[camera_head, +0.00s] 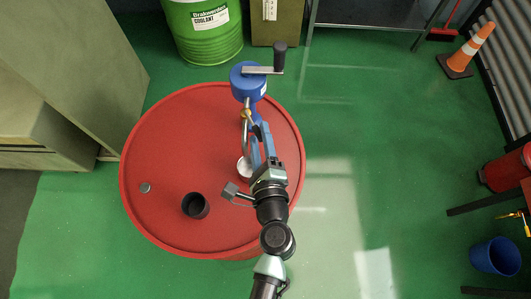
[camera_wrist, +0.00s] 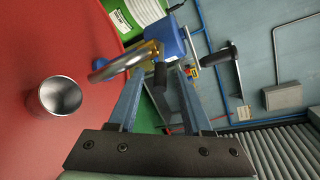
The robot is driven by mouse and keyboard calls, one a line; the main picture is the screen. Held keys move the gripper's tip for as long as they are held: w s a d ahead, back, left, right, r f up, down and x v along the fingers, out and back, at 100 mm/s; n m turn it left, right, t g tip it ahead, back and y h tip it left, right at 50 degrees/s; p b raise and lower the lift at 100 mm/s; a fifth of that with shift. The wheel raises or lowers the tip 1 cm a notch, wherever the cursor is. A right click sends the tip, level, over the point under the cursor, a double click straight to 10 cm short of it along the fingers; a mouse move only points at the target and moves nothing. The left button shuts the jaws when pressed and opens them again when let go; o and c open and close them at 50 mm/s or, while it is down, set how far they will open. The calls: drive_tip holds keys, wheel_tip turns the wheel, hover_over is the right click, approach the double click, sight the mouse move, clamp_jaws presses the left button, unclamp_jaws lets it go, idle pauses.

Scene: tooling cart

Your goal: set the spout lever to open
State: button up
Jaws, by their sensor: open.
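The spout lever is a short dark handle (camera_wrist: 160,76) at the brass valve (camera_wrist: 147,50) of the pump's silver spout (camera_wrist: 115,65). In the head view the brass valve (camera_head: 246,114) sits just below the blue pump head (camera_head: 248,82). My gripper (camera_wrist: 160,84) is open, with its blue fingers on either side of the dark lever in the wrist view. I cannot tell whether either finger touches it. In the head view my gripper (camera_head: 260,131) is over the drum beside the spout, and the lever is hard to make out there.
The pump stands on a red drum (camera_head: 160,150). Its crank has a black grip (camera_head: 279,57). A metal cup (camera_wrist: 60,95) is near the spout's end. A black cup (camera_head: 195,205) stands on the drum's front left.

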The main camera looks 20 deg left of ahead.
drive_tip(key=b+v, duration=0.3)
drive_tip(key=v, duration=0.8)
drive_tip(key=shift+b, duration=0.3)
drive_tip(key=shift+s+d, duration=0.1)
